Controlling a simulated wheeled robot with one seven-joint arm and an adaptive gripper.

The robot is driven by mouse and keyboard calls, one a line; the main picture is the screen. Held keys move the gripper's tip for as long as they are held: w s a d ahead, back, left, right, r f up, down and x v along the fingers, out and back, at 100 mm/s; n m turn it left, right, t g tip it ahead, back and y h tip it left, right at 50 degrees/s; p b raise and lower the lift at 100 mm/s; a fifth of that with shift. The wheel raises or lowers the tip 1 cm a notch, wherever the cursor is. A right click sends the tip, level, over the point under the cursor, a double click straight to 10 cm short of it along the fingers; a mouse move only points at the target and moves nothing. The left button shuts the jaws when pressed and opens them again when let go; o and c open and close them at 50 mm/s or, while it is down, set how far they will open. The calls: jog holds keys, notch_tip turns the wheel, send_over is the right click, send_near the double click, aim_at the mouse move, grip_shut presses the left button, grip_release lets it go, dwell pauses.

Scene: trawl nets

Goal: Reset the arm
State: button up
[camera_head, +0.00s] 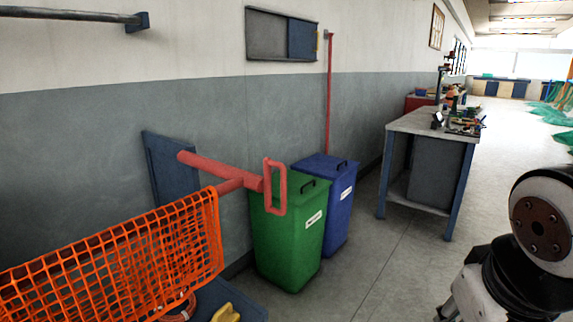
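Part of my own arm (542,222) shows at the right edge, a white rounded joint with a brown bolted disc above black and white links. The links run down out of the bottom of the picture.
Orange netting (120,255) hangs at the lower left below a red bar with a handle (275,186). A green bin (287,235) and a blue bin (330,190) stand by the wall. A workbench (432,130) carries small items. The floor (400,265) between bench and arm is clear.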

jog(key=s+a+g+y, duration=0.2)
jog(key=s+a+g, duration=0.1)
jog(key=s, duration=0.8)
notch_tip(320, 180, up, 18)
jog(key=t+p, duration=0.2)
jog(key=p, duration=1.4)
jog(key=shift+a+t+p, duration=0.2)
jog(key=shift+t+p, duration=0.1)
jog(key=shift+t, duration=0.1)
